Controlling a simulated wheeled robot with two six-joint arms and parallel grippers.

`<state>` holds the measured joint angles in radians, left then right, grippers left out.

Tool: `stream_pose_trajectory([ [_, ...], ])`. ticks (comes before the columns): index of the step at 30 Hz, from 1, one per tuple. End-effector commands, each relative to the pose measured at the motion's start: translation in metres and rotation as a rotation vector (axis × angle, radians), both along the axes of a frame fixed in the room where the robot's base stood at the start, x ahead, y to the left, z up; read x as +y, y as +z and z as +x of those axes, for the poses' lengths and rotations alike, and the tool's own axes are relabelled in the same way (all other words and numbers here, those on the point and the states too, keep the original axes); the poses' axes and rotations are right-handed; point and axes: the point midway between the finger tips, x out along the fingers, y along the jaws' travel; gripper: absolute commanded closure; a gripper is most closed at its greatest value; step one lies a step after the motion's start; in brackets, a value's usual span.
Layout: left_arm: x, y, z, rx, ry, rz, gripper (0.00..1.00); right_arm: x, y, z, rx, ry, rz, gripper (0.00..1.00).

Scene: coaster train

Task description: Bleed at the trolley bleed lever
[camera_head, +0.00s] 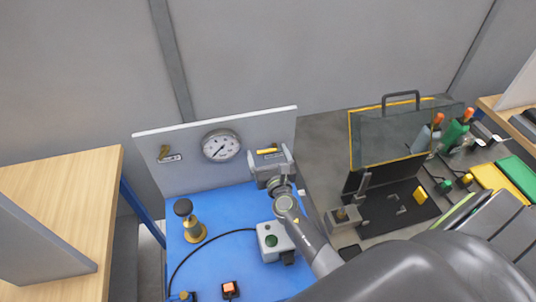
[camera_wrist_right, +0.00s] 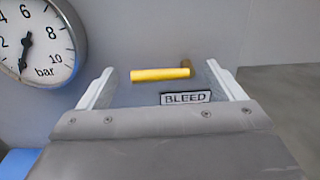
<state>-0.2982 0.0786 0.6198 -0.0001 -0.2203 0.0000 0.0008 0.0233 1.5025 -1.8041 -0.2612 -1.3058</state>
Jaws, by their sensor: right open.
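The yellow bleed lever (camera_wrist_right: 160,74) lies horizontal on the grey back panel, above a label reading BLEED (camera_wrist_right: 186,98) in the right wrist view. In the head view the lever (camera_head: 267,150) shows just above my right gripper (camera_head: 270,162). In the wrist view the right gripper (camera_wrist_right: 165,88) is open, one finger to each side of the lever, with nothing held between them. Whether the fingers reach as far as the lever is hard to tell. A round pressure gauge marked bar (camera_head: 221,146) is left of the lever. My left gripper is not in view.
The blue trolley top (camera_head: 215,255) carries a brass fitting with a black knob (camera_head: 190,222), a grey box with a green button (camera_head: 272,242) and an orange switch (camera_head: 230,289). A yellow-edged clear guard (camera_head: 392,135) stands at right. A wooden table (camera_head: 60,205) is at left.

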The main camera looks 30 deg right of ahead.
Motion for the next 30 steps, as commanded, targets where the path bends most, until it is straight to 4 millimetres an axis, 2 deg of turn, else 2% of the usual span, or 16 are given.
stream_pose_trajectory([
  [1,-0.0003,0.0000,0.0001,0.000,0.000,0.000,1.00,0.0000,-0.0001,-0.0001,0.000,0.000,0.000,0.16],
  [10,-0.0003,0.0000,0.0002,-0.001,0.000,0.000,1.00,0.0001,-0.0001,-0.0004,0.000,0.000,0.000,0.55],
  [20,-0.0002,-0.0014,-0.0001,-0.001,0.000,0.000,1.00,0.0001,0.0008,-0.0005,-0.012,0.000,0.045,0.56],
  [30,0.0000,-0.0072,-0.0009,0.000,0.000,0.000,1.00,-0.0011,0.0074,-0.0009,-0.071,0.000,0.272,0.56],
])
